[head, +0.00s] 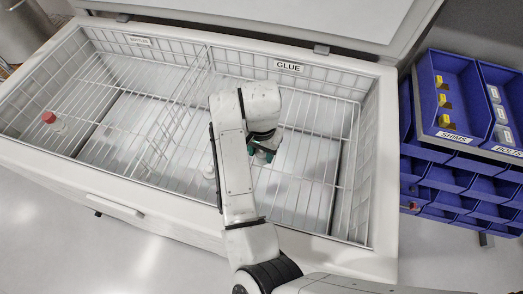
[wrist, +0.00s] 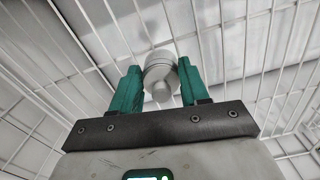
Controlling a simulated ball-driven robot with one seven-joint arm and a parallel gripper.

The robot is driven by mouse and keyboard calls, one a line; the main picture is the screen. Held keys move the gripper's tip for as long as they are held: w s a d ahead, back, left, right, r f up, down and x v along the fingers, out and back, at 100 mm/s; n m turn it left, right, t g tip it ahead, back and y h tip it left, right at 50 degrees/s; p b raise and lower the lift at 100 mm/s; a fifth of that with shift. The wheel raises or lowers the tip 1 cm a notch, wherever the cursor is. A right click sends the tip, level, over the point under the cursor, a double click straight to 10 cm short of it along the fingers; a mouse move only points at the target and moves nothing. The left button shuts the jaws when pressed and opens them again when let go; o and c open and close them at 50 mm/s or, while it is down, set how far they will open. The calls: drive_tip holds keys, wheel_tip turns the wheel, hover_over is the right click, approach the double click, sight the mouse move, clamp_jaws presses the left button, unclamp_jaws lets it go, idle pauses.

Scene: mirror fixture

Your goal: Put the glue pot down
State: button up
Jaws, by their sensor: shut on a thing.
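My gripper (head: 263,155) is down inside the right compartment of the white chest, the one labelled GLUE (head: 289,66). In the wrist view its two green fingers (wrist: 160,88) are shut on the glue pot (wrist: 160,68), a pale grey-white round pot with a small knob. Thin wire grid shows behind and around the pot. In the head view the arm and fingers hide most of the pot. I cannot tell whether it touches the wire floor.
The left compartment (head: 110,95) holds a clear bottle with a red cap (head: 48,117). A wire divider (head: 185,100) separates the compartments. A small whitish object (head: 209,171) shows just left of my arm. Blue bins (head: 455,95) labelled SHIMS and BOLTS stand right of the chest.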

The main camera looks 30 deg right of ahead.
drive_tip(key=shift+f, duration=0.3)
drive_tip(key=o, duration=1.3)
wheel_tip(320, 180, up, 12)
drive_tip(key=p, duration=0.1)
drive_tip(key=shift+r+p, duration=0.2)
drive_tip(key=shift+p, duration=0.15)
